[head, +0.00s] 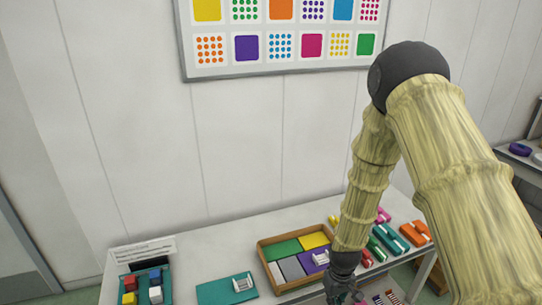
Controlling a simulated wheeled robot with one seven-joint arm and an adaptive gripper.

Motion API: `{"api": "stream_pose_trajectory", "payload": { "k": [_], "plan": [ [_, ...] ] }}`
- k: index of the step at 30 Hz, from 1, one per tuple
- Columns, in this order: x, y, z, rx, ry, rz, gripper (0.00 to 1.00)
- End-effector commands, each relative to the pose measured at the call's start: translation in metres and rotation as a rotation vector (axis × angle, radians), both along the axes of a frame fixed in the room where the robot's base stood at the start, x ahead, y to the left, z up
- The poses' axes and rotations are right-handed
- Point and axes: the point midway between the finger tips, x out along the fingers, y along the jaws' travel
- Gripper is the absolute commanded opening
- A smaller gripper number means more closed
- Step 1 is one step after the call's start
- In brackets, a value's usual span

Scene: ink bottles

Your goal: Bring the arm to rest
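My arm comes in from the right and bends at a dark joint, then hangs down over the table. My gripper (345,295) is at the bottom edge of the head view, low over the front of the table and just right of the wooden tray. It is dark, small and partly cut off by the frame edge, so I cannot see whether its fingers are open or shut, or whether they hold anything.
A wooden tray (264,257) holds green, yellow, grey and purple pieces. Left of it lie a teal mat (213,292) with a white item and a teal tray of coloured blocks (155,294). Several coloured items, including an orange one (415,233), stand right. A wall rises behind.

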Motion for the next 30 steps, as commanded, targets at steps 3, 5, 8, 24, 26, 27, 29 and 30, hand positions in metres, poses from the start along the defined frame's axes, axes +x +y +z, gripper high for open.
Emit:
{"api": "stream_pose_trajectory", "payload": {
  "k": [3,5,8,24,26,27,29,30],
  "plan": [
    [-0.026,-0.004,-0.028,0.002,0.006,-0.025,0.0],
    [-0.041,-0.006,-0.043,0.003,0.008,-0.041,0.0],
    [-0.072,-0.009,-0.071,0.005,0.009,-0.073,0.0],
    [-0.302,-0.029,-0.182,-0.001,0.008,-0.315,0.0],
    [-0.311,-0.031,-0.183,-0.001,0.005,-0.326,0.0],
    [-0.315,-0.032,-0.183,-0.002,0.005,-0.331,0.0],
    [-0.318,-0.032,-0.182,-0.001,0.003,-0.336,0.0],
    [-0.319,-0.032,-0.182,-0.002,0.002,-0.337,0.0]
  ]
}}
